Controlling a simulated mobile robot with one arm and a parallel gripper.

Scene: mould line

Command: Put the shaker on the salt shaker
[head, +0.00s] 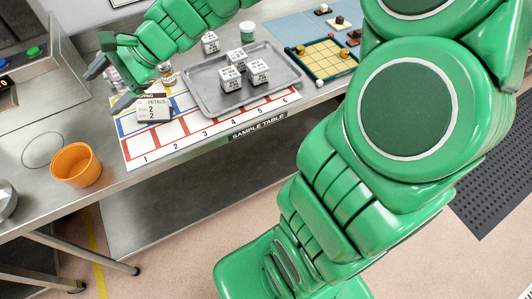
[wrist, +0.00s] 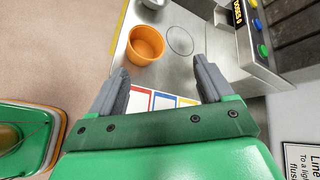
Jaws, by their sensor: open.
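No thing is clearly a salt shaker. A small amber jar with a pale top (head: 167,75) stands at the sample table's back edge, just right of my gripper. A pinkish-white container (head: 113,78) shows partly behind my gripper, too hidden to name. My gripper (head: 109,84) is above the left end of the table. In the wrist view my gripper (wrist: 162,68) has its two grey fingers wide apart with nothing between them.
An orange cup (head: 76,165) stands at the left front, beside a thin ring outline (head: 42,150) on bare steel. A METALS card (head: 153,108) stands on the numbered mat (head: 190,136). A grey tray (head: 207,101) holds several white lettered cubes. A button console (head: 30,62) is at left.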

